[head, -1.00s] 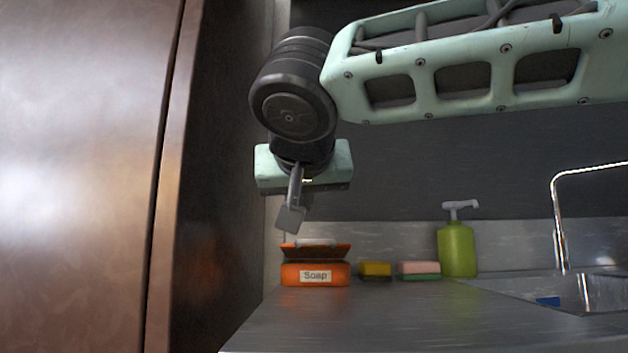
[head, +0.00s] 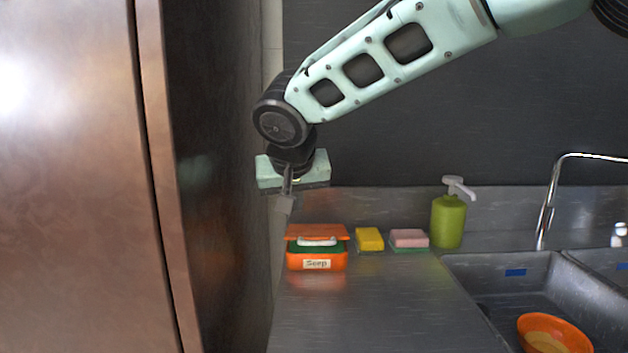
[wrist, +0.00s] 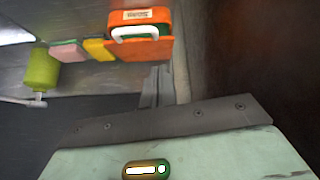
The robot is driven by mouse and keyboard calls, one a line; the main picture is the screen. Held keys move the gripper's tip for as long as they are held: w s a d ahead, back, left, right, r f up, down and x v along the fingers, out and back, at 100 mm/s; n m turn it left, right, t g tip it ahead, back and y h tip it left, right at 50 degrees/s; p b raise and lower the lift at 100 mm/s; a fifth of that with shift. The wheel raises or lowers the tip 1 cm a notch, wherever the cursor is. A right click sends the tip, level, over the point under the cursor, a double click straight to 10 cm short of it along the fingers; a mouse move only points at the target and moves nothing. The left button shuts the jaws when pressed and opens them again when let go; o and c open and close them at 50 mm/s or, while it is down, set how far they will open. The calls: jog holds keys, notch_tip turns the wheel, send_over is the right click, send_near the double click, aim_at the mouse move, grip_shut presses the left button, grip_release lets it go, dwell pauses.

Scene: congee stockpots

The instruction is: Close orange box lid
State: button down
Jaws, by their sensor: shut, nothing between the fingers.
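An orange box (head: 317,262) labelled "Soap" stands on the steel counter near the wall on the left. Its orange lid (head: 318,231) is raised at the back, and a white handle and green contents show in the gap. The box also shows in the wrist view (wrist: 150,48), at the top. My gripper (head: 284,205) is shut and empty, pointing down above and slightly left of the box, apart from it. The closed fingers show in the wrist view (wrist: 157,88) just below the box.
A yellow sponge (head: 369,239) and a pink sponge (head: 409,238) lie right of the box. A green soap dispenser (head: 449,221) stands beyond them. A sink (head: 480,270) holding an orange bowl (head: 552,335) is at right. A dark wall panel (head: 225,180) is close on the left. The front counter is clear.

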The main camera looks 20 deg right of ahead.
jog(key=d+r+m+g+p, duration=0.3)
jog(key=r+p, duration=0.4)
jog(key=p, duration=1.3)
jog(key=shift+n+y, duration=0.4)
jog(key=shift+n, duration=0.1)
jog(key=p+x, duration=0.1)
jog(key=x, duration=0.3)
jog(key=s+p+x, duration=0.1)
jog(key=p+x, duration=0.1)
jog(key=x, duration=0.2)
jog(key=s+p+x, duration=0.1)
jog(key=x, duration=0.4)
jog(key=shift+d+f, duration=0.35)
jog(key=shift+f, duration=0.1)
jog(key=shift+s+f+p, duration=0.2)
jog(key=shift+f+p, duration=0.15)
jog(key=shift+f, duration=0.1)
